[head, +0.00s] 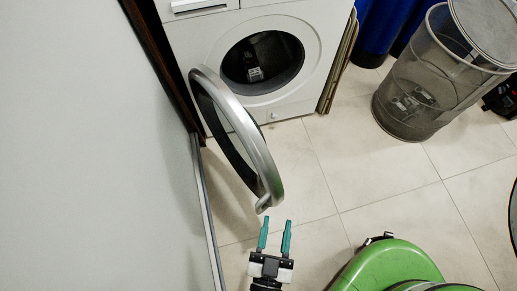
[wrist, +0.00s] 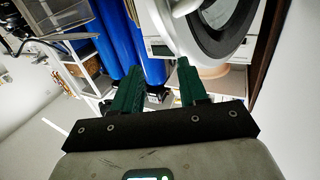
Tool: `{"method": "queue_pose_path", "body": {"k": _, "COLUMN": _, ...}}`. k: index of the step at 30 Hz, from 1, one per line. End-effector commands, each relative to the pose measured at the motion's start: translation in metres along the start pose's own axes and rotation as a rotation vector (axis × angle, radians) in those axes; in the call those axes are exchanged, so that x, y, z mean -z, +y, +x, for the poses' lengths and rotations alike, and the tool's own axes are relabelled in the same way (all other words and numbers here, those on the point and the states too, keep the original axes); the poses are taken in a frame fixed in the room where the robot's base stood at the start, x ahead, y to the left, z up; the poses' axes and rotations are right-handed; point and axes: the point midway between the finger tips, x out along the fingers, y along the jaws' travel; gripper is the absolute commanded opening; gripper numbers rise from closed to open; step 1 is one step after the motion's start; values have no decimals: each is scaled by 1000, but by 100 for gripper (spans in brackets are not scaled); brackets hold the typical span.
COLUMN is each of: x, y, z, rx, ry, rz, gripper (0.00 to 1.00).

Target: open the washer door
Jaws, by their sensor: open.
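The white washer (head: 215,50) stands against the wall at the top of the head view. Its round opening (head: 262,62) is uncovered, with dark shapes showing in the glass or drum. The silver-rimmed door (head: 240,125) is swung out to the left, wide open toward me. My gripper (head: 274,222) is open and empty, just below the near end of the door rim, and I see no contact. In the wrist view the green fingers (wrist: 158,80) are apart with nothing between them, and part of the washer door (wrist: 215,25) shows above the right finger.
A wire mesh bin (head: 425,85) stands to the right of the washer, with blue cylinders (head: 380,30) behind it. A pale panel (head: 90,150) fills the left side, close to the door. The tiled floor (head: 345,165) between washer and bin is clear.

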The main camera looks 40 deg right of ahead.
Motion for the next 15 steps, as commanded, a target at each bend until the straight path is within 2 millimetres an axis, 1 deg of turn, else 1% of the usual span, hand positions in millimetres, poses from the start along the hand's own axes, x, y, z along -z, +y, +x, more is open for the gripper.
{"method": "queue_pose_path", "body": {"k": 1, "x": 7, "y": 9, "z": -5, "rx": 2, "ry": -1, "rz": -2, "gripper": 43}}
{"method": "queue_pose_path", "body": {"k": 6, "x": 16, "y": 30, "z": -14, "rx": 1, "ry": 0, "rz": -1, "gripper": 43}}
{"method": "queue_pose_path", "body": {"k": 10, "x": 19, "y": 38, "z": -17, "rx": 0, "ry": 1, "rz": 0, "gripper": 43}}
{"method": "queue_pose_path", "body": {"k": 15, "x": 20, "y": 42, "z": -18, "rx": 0, "ry": 1, "rz": 0, "gripper": 43}}
